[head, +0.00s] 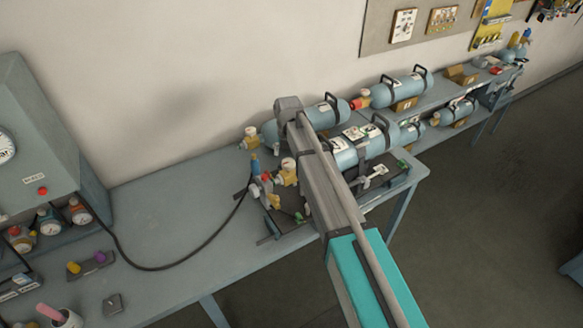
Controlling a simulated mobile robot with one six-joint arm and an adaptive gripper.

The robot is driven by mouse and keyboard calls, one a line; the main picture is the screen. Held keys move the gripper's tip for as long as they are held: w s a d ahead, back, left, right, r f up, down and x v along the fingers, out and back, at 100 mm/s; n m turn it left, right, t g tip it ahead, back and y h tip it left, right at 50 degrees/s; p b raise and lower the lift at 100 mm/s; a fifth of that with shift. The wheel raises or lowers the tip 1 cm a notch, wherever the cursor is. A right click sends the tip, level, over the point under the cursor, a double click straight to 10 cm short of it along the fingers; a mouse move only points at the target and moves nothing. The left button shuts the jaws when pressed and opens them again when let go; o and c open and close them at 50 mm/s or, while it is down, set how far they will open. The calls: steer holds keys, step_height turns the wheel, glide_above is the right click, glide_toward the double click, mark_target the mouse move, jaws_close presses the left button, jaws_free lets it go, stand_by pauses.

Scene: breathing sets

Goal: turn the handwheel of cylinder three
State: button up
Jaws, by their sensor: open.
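Several light-blue cylinders with black handles lie on the bench and shelf. One (360,152) lies in front, strapped into a dark frame, its brass valve (288,172) near a manifold with red and blue parts (262,180). Another (330,115) lies behind it, with a brass valve (250,137) at its left end. A third (398,91) lies farther right, with a red and yellow valve end (360,98). The numbers are too small to read, so I cannot tell which is cylinder three. My arm crosses the front cylinders.
A black hose (190,262) runs from the manifold to a grey cabinet (45,140) at the left. Gauges (50,220), a small tray with knobs (92,264) and a cup (62,318) stand at lower left. The bench's middle-left (170,210) is mostly clear.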

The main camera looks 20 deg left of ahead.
mark_target(288, 162)
steer(key=shift+f+b, duration=1.5)
steer(key=shift+f, duration=0.3)
